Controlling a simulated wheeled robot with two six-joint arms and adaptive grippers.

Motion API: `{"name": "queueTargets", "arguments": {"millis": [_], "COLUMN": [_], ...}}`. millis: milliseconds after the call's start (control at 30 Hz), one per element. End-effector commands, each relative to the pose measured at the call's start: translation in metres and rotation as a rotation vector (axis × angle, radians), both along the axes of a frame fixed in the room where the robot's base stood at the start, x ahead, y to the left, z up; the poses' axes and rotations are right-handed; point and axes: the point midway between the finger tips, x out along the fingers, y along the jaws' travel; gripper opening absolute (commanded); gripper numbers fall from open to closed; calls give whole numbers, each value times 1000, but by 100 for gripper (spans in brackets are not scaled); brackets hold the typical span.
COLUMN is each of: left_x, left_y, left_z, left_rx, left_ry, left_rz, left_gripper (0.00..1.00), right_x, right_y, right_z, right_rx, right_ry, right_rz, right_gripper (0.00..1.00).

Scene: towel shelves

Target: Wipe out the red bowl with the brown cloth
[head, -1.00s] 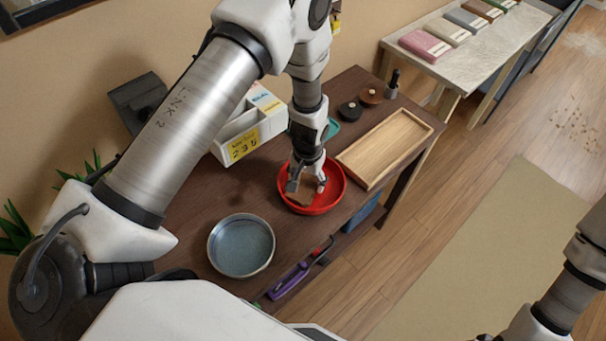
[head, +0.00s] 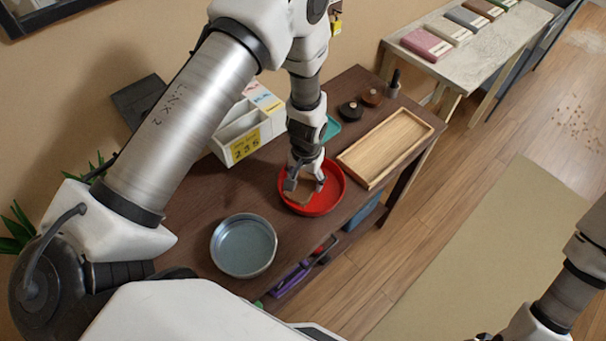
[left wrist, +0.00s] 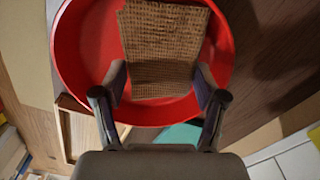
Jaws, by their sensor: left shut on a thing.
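The red bowl (head: 327,201) stands on the dark brown table, right of the middle in the head view. It also fills much of the left wrist view (left wrist: 85,45). My left gripper (head: 304,188) reaches down into the bowl from above. It is shut on the brown cloth (left wrist: 163,45), a woven piece that hangs between the fingers inside the bowl. The cloth shows only in part in the head view (head: 301,187). I cannot tell whether it touches the bowl's floor. My right gripper is not clearly shown; only part of the right arm is at the lower right edge.
A round blue-grey pan (head: 243,246) stands left of the bowl. A wooden tray (head: 428,127) lies to the right. A white organiser with a yellow label (head: 245,145) stands behind. Folded towels (head: 426,43) lie on a pale table beyond.

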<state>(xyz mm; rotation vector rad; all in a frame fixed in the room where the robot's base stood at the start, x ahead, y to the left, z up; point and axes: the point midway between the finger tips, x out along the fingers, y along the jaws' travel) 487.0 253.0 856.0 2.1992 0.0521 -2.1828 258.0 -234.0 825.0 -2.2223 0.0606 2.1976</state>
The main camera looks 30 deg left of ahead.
Motion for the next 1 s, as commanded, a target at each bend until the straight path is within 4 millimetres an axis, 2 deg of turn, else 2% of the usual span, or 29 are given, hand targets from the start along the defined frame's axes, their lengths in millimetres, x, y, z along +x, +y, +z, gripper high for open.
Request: {"name": "queueTargets", "arguments": {"millis": [33, 600, 1000], "left_x": [2, 2, 2], "left_y": [0, 1, 1], "left_z": [12, 63, 68], "left_rx": [0, 0, 0], "left_ry": [-6, -5, -5], "left_rz": [-1, -2, -2], "left_gripper": [28, 28, 28], "right_x": [1, 0, 1], "right_y": [0, 1, 1], "right_z": [8, 46, 49], "right_rx": [0, 0, 0], "right_ry": [-2, -3, -3], "right_rz": [0, -1, -1], "right_gripper": [40, 40, 40]}}
